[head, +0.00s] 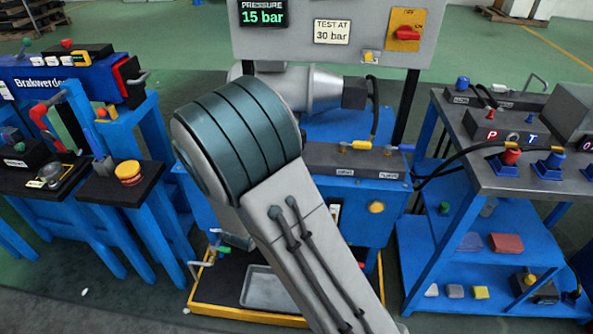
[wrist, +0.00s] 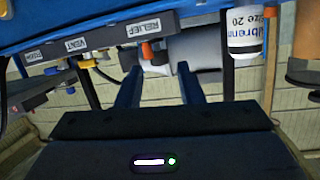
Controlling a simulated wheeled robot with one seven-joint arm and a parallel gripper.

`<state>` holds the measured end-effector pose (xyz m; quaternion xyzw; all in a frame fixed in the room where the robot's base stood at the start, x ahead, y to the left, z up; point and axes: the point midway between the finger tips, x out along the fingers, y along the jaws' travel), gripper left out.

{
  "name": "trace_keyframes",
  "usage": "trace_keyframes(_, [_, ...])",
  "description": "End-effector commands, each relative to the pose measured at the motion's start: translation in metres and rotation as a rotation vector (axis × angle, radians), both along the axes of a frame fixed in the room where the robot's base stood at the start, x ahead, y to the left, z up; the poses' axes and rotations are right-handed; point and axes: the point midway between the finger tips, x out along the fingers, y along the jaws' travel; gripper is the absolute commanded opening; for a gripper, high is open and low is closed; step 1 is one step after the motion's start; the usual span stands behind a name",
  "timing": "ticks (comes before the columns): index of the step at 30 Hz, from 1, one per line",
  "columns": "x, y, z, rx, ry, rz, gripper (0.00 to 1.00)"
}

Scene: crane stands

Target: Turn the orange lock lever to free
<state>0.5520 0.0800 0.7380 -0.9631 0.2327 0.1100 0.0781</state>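In the wrist view, which looks upside down, a small orange part (wrist: 147,50), possibly the lock lever, sits at the end of a grey block (wrist: 95,58) with the labels RELIEF and VENT. In the head view my arm hides the gripper and this part of the bench.
A panel (head: 285,45) reads PRESSURE 15 bar, with a TEST AT 30 bar sign (head: 332,32) and a red switch (head: 407,33). A blue bench (head: 125,205) stands left, a blue cart (head: 425,235) right. A white labelled container (wrist: 243,35) is right in the wrist view.

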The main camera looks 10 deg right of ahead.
Motion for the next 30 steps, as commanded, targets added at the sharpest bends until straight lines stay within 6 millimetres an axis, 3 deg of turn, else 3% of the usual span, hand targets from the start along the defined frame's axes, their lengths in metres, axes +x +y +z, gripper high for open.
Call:
trace_keyframes(1, [-0.002, 0.001, -0.015, -0.053, -0.036, -0.022, 0.34])
trace_keyframes(3, [-0.006, 0.000, -0.018, -0.114, -0.085, -0.054, 0.34])
trace_keyframes(11, [-0.011, -0.004, -0.018, -0.216, -0.168, -0.104, 0.34])
trace_keyframes(16, [0.009, -0.018, -0.017, -0.216, -0.169, -0.108, 0.34])
trace_keyframes(30, [0.086, -0.068, -0.018, -0.214, -0.168, -0.105, 0.34])
